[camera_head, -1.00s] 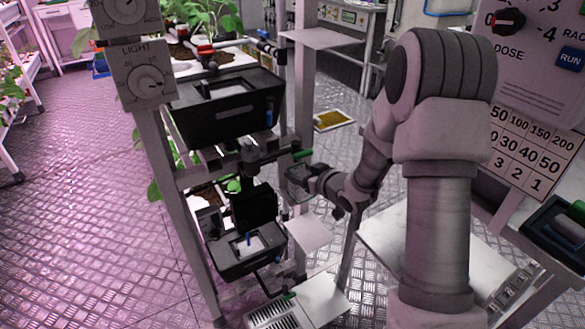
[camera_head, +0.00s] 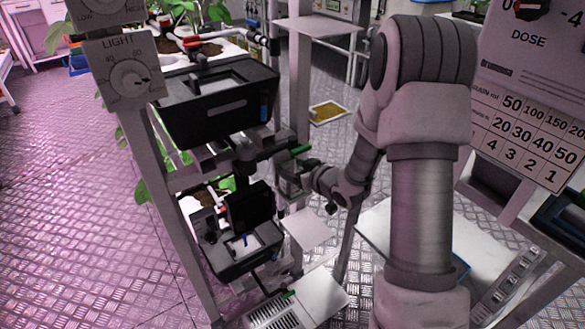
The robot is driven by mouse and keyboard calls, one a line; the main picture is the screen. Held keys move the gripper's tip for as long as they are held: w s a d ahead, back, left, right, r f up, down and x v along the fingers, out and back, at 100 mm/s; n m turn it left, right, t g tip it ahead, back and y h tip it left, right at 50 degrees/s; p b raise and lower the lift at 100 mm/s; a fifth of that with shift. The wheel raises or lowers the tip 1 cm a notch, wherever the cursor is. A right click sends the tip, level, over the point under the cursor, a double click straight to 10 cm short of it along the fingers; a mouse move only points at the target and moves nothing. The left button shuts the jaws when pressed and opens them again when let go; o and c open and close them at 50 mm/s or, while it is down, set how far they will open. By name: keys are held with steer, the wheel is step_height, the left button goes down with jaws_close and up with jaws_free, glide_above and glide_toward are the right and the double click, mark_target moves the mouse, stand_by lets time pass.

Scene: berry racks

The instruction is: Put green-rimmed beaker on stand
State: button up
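My gripper (camera_head: 292,178) is small in the picture, at the right side of the rack, below a green-tipped part (camera_head: 300,150). A pale, partly see-through shape shows at its fingers, but I cannot tell whether it is the green-rimmed beaker or part of the gripper. I cannot tell whether the fingers are open or shut. No beaker with a green rim can be made out clearly. A flat white plate (camera_head: 308,229) sticks out from the rack just below my gripper; I cannot tell whether it is the stand.
The rack holds an upper black bin (camera_head: 213,118) and a lower black bin (camera_head: 243,256), with pipes between them. Another white plate (camera_head: 318,25) is higher up. A LIGHT dial panel (camera_head: 124,75) is at the left. A number board (camera_head: 520,130) stands at the right. Floor at left is clear.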

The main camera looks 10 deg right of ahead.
steer(key=o, duration=0.4)
